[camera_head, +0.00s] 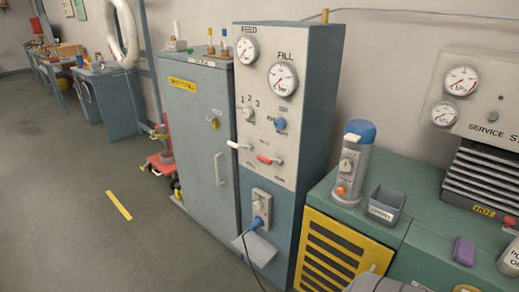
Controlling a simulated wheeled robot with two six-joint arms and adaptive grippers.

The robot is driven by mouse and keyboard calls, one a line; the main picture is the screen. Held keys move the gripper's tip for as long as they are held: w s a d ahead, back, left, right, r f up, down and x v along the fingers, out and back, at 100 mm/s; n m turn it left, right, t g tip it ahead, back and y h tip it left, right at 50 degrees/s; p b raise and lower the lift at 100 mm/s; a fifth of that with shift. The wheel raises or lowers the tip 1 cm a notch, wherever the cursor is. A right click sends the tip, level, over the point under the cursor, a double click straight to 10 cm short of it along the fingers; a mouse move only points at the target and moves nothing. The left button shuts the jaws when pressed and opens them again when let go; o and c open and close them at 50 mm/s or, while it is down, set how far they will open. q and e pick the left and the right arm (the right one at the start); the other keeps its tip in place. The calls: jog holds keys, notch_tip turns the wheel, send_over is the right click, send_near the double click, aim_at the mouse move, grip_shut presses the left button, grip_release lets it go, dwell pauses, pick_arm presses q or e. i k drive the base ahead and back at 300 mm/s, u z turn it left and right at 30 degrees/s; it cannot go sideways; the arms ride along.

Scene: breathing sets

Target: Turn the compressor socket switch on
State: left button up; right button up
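A pale socket plate (262,203) is mounted low on the blue-grey front of the tall gauge cabinet, left of centre. A blue plug (259,223) sits in its lower part, with a dark cable hanging down from it. A small raised pale part shows on the plate above the plug; whether it is the switch, and which way it is set, is too small to tell. Neither of my grippers can be made out in the head view.
The gauge cabinet panel (270,110) carries two gauges, knobs and levers. A small shelf (257,248) juts out under the socket. A green bench (385,190) on the right holds a blue-capped canister (350,165) and a grey bin (385,203). Floor at left is clear.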

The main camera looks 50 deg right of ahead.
aim_at(257, 205)
jog(key=z, duration=0.65)
jog(key=i, duration=0.8)
jog(key=z, duration=0.85)
